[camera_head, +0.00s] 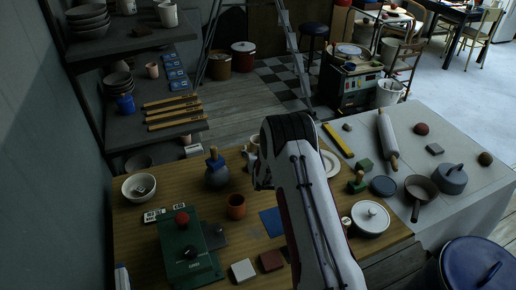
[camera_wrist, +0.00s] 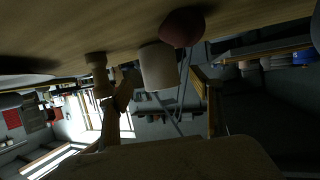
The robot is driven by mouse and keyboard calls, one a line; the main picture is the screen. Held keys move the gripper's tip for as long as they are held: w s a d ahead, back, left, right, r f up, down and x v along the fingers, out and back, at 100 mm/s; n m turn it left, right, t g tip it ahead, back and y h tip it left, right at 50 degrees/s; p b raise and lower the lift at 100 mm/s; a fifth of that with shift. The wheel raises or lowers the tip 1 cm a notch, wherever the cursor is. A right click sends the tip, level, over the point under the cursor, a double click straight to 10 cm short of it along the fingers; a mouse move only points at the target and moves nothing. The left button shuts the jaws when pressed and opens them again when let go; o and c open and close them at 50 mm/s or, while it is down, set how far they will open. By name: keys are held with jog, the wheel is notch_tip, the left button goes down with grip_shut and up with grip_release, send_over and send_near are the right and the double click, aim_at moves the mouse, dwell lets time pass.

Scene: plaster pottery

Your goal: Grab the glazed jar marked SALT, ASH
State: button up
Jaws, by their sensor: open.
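No mark reading SALT, ASH is legible in either view, so I cannot tell which vessel is the glazed jar. In the wrist view, a pale cup-like vessel (camera_wrist: 158,68) and a dark red rounded thing (camera_wrist: 183,27) show near the table surface.
A white bowl (camera_head: 139,187), a green box with a red knob (camera_head: 187,250) and a blue tile (camera_head: 272,222) lie around on the table. Shelves (camera_head: 150,125) rise at the left. A wooden turned piece (camera_wrist: 98,75) is in the wrist view.

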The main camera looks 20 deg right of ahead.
aim_at(257, 141)
jog(key=shift+w+d+f, duration=0.1)
jog(key=shift+w, duration=0.2)
jog(key=shift+r+x, duration=0.2)
jog(key=shift+x, duration=2.3)
jog(key=shift+c, duration=0.3)
jog(key=shift+w+r, duration=0.1)
jog(key=c, duration=1.2)
